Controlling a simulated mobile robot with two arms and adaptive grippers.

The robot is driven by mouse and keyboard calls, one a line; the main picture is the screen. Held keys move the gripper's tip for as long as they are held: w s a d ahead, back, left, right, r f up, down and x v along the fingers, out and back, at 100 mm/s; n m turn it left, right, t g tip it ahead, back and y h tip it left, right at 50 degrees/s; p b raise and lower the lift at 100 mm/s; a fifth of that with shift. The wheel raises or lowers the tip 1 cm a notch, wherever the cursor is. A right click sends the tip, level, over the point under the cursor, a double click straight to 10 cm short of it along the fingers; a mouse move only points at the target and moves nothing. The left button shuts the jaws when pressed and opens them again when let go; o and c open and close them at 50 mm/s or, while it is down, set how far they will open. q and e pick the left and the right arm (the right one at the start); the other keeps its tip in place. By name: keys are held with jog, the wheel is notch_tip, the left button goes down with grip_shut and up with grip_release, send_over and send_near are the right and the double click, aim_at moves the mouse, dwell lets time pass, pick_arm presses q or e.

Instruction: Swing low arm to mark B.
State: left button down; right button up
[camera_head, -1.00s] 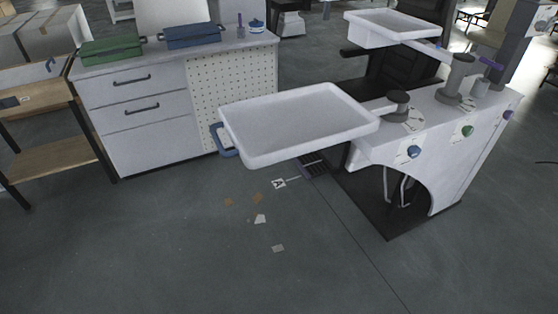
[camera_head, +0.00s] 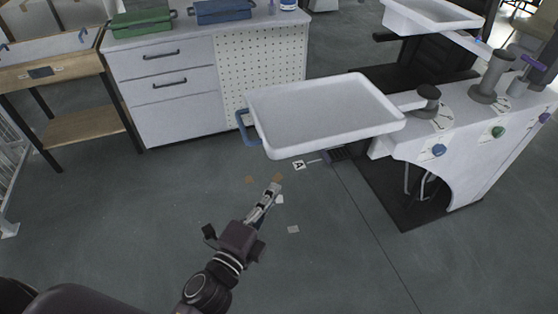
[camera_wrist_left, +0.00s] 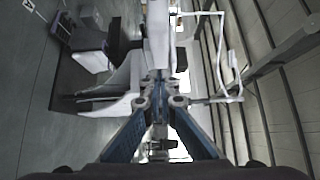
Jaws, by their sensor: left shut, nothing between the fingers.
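The low arm is a white tray (camera_head: 322,112) on a short column (camera_head: 428,100) at the right of the head view. It has a blue handle (camera_head: 246,127) on its left end. A floor label with the letter A (camera_head: 299,165) lies beneath the tray's near edge. I cannot make out a mark B. My left gripper (camera_head: 271,192) is shut and empty, below and in front of the tray, apart from the handle. In the left wrist view its fingers (camera_wrist_left: 158,85) point towards white shapes. My right gripper is not in view.
A higher white tray (camera_head: 432,16) stands behind, at the right. The white console (camera_head: 470,150) carries blue and green knobs. A drawer cabinet (camera_head: 165,85) with a pegboard stands behind at the left, beside a wooden bench (camera_head: 60,75).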

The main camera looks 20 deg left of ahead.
pick_arm(q)
jog(key=p, duration=0.2)
send_near(284, 154)
jog(key=w+d, duration=0.3)
jog(key=d, duration=0.1)
jog(key=shift+w+a+f+p, duration=0.1)
jog(key=shift+w+a+p, duration=0.25)
jog(key=shift+w+a, duration=1.05)
